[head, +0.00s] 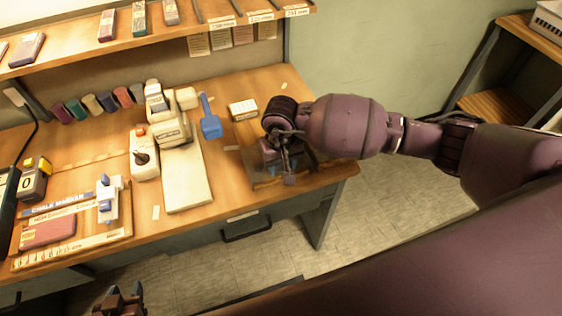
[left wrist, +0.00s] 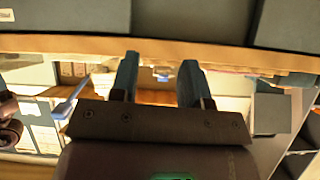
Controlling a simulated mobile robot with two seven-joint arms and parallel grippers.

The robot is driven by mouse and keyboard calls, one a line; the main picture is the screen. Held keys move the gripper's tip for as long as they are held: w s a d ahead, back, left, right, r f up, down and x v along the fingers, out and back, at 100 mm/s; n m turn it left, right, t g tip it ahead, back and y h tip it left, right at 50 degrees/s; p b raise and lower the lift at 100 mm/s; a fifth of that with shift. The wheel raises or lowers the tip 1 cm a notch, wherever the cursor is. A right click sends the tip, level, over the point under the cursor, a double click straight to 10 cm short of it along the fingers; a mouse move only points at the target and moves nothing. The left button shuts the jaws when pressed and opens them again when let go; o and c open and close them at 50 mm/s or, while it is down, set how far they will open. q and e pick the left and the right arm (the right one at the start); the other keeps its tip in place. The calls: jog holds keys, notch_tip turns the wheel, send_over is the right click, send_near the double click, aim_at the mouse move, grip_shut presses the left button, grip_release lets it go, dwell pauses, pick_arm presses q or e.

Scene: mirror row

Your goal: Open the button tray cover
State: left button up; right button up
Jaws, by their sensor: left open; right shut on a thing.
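The button tray (head: 264,182) sits at the right end of the desk, a low tray with a greyish, see-through cover. My right gripper (head: 286,168) is over it, pointing down, with its jaws shut on what looks like a part of the cover. My right wrist and the jaws hide much of the tray, so how far the cover is raised is hard to tell. My left gripper (head: 120,303) is low at the bottom edge of the head view, away from the desk top. Its two fingers stand apart and empty in the left wrist view (left wrist: 158,82).
A shelf (head: 150,40) runs above. Open floor lies in front.

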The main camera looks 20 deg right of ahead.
jog(key=shift+c, duration=0.6)
jog(key=shift+w+b, duration=0.4)
jog(key=w+b, duration=0.2)
jog(key=w, duration=0.1)
jog(key=w+b, duration=0.2)
jog(key=shift+w+f, duration=0.25)
jog(key=shift+f, duration=0.05)
jog(key=w+b, duration=0.3)
jog(key=w, duration=0.2)
jog(key=shift+w+a+r+b, duration=0.1)
jog(key=shift+a+b, duration=0.05)
jog(key=shift+b, duration=0.15)
jog(key=shift+w+r, duration=0.1)
jog(key=shift+w, duration=0.1)
pick_arm(q)
notch_tip(320, 180, down, 8)
jog(key=shift+w+d+r+g, duration=0.2)
jog(key=shift+w+d+g, duration=0.05)
jog(key=shift+d+g, duration=0.05)
pick_arm(e)
jog(key=shift+r, duration=0.15)
jog(key=o, duration=1.2)
pick_arm(q)
jog(key=shift+s+a+f, duration=0.1)
jog(key=shift+s+f, duration=0.2)
jog(key=shift+s, duration=0.15)
pick_arm(e)
jog(key=shift+o, duration=0.4)
